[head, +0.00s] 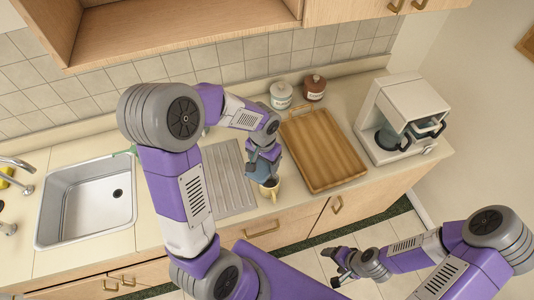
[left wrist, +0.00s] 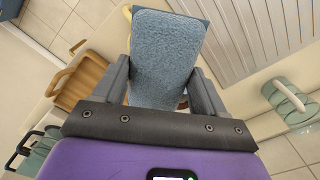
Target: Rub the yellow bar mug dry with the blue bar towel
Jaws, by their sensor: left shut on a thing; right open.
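The yellow bar mug (head: 271,190) stands near the front counter edge, between the ribbed drainboard and the wooden board. Its upper part is partly covered by the blue bar towel (head: 265,171). My left gripper (head: 263,158) is shut on the towel and holds it over the mug, pointing down. In the left wrist view the towel (left wrist: 167,55) lies between the fingers of my left gripper (left wrist: 164,82) as a folded blue pad, and only a yellow sliver shows beyond it. Whether towel and mug touch is hard to tell. My right gripper (head: 341,266) is open and empty, low over the floor.
A ribbed drainboard (head: 224,178) and a sink (head: 88,200) lie left of the mug. A wooden board (head: 322,150) lies right, with a coffee machine (head: 402,118) beyond. Two lidded jars, one white (head: 281,95) and one brown (head: 314,87), stand behind.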

